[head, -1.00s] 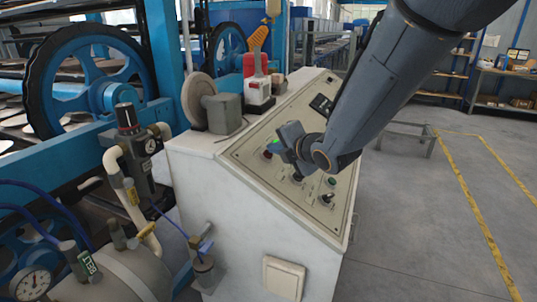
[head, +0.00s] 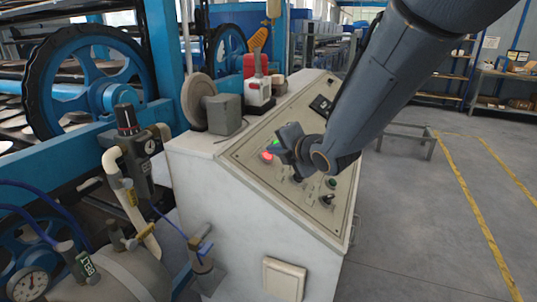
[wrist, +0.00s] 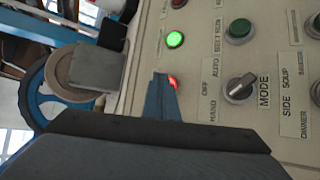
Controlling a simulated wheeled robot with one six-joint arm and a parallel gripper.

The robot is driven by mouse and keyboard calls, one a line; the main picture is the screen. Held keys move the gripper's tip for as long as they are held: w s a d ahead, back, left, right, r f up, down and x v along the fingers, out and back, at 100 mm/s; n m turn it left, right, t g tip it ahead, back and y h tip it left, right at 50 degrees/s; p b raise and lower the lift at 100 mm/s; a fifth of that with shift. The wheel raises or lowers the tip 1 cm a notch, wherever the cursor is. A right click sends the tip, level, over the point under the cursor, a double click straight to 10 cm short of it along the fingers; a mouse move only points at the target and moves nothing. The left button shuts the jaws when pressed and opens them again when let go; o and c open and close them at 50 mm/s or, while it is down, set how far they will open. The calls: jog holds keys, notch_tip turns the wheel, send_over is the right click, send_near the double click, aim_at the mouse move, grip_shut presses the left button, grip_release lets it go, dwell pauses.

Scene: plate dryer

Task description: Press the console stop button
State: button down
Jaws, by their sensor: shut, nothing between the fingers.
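My gripper (head: 284,148) is shut and empty, low over the sloped console panel (head: 240,158). In the wrist view its blue-grey fingers (wrist: 161,88) lie over the left part of a glowing red button or lamp (wrist: 173,82). The red one also shows in the head view (head: 267,156), just left of the fingers. I cannot tell whether the fingertips touch it. A lit green button or lamp (wrist: 175,39) sits beside it, clear of the fingers. I cannot read a stop label.
A black mode selector knob (wrist: 239,88) and an unlit green button (wrist: 240,29) are close by on the panel. A red and white device (head: 258,90) and a grey box (head: 224,113) stand at the console's top left. Open floor lies to the right.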

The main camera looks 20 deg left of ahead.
jog(key=shift+d+r+p, duration=0.35)
jog(key=shift+d+r, duration=0.05)
jog(key=shift+r, duration=0.25)
jog(key=r+p, duration=0.1)
jog(key=d+r+p, duration=0.1)
jog(key=r, duration=0.1)
jog(key=d+r+p, duration=0.1)
jog(key=shift+s+d+r, duration=0.15)
jog(key=shift+d+r, duration=0.05)
jog(key=shift+d, duration=0.05)
dwell(0.9)
